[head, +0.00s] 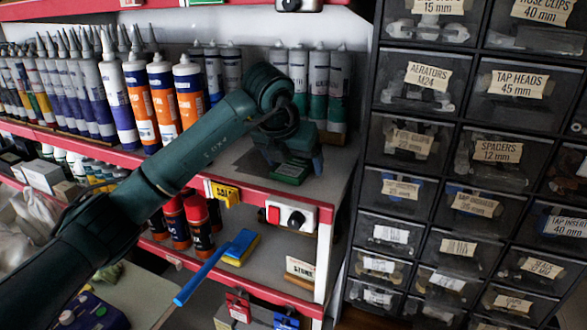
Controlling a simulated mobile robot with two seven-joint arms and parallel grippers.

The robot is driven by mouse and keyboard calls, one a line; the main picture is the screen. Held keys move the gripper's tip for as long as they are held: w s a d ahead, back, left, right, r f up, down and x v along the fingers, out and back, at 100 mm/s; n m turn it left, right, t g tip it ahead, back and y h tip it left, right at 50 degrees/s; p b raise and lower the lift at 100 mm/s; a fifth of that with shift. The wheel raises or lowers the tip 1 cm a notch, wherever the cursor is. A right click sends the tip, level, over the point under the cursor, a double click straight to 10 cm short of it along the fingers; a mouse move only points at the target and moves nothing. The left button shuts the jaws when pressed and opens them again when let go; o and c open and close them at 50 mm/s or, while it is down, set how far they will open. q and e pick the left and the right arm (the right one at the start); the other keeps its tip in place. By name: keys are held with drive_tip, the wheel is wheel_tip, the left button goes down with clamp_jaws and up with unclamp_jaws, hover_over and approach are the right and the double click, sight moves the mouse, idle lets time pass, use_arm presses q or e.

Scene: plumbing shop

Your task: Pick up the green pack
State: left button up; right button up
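The green pack (289,173) is a small flat dark-green box on the upper shelf, close to the shelf's red front edge. My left gripper (292,162) points down at it from above, and the gripper body hides the pack's back part. Its fingers stand apart, one toward each side of the pack. I cannot tell whether they touch it. The pack appears to rest on the shelf. My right gripper is not in view.
Green-and-grey tubes (318,88) stand behind the gripper, and orange tubes (188,92) stand to its left. A drawer cabinet (459,150) stands close on the right. The upper shelf (335,172) has some bare room right of the pack.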

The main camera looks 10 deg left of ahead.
use_arm(q)
drive_tip(key=c, duration=1)
drive_tip(key=shift+o, duration=0.2)
drive_tip(key=shift+r, duration=0.1)
